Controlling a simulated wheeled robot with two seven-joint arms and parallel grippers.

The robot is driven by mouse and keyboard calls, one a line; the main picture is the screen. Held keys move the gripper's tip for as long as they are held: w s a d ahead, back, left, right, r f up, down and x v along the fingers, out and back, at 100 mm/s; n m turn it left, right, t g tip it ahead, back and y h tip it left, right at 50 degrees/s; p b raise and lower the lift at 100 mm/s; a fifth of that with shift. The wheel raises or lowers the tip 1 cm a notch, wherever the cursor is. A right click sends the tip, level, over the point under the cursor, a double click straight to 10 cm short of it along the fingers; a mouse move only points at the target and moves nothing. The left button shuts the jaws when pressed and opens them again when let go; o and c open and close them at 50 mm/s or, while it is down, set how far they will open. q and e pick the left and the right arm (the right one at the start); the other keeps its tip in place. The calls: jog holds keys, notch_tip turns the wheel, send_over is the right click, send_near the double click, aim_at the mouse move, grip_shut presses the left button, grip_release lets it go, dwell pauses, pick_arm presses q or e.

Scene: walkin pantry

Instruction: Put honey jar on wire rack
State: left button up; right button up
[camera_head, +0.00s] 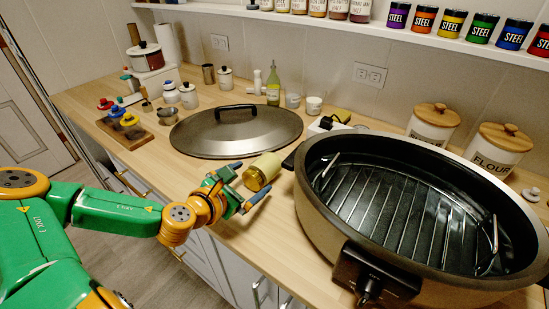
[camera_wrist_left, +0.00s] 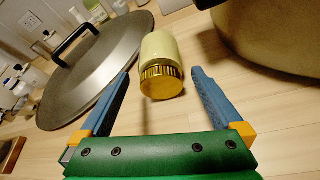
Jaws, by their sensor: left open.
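The honey jar (camera_head: 265,169), pale with a gold ribbed lid, lies on its side on the wooden counter between the big lid and the roaster. My left gripper (camera_head: 252,179) is open just in front of it, fingers toward its lid end. In the left wrist view the honey jar (camera_wrist_left: 160,54) shows with its lid between the tips of my open left gripper (camera_wrist_left: 161,74); no finger clearly touches it. The wire rack (camera_head: 404,214) lies inside the deep oval roaster (camera_head: 322,222) at the right. My right gripper is not in view.
A large metal lid (camera_head: 194,138) with a black handle lies behind and left of the jar. Flour canister (camera_head: 499,147) and another canister (camera_head: 433,124) stand behind the roaster. Spice stand (camera_head: 124,128) is at the left. The roaster's tall wall surrounds the rack, which is empty.

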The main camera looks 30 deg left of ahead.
aim_at(261, 173)
pick_arm(q)
jog(key=shift+w+f, duration=0.1)
jog(key=shift+w, duration=0.45)
jog(key=p+x, duration=0.1)
jog(key=x, duration=0.4)
jog(key=shift+f, duration=0.2)
jog(key=shift+s, duration=0.25)
jog(key=shift+c, duration=1.1)
jog(key=shift+r, duration=0.1)
grip_shut()
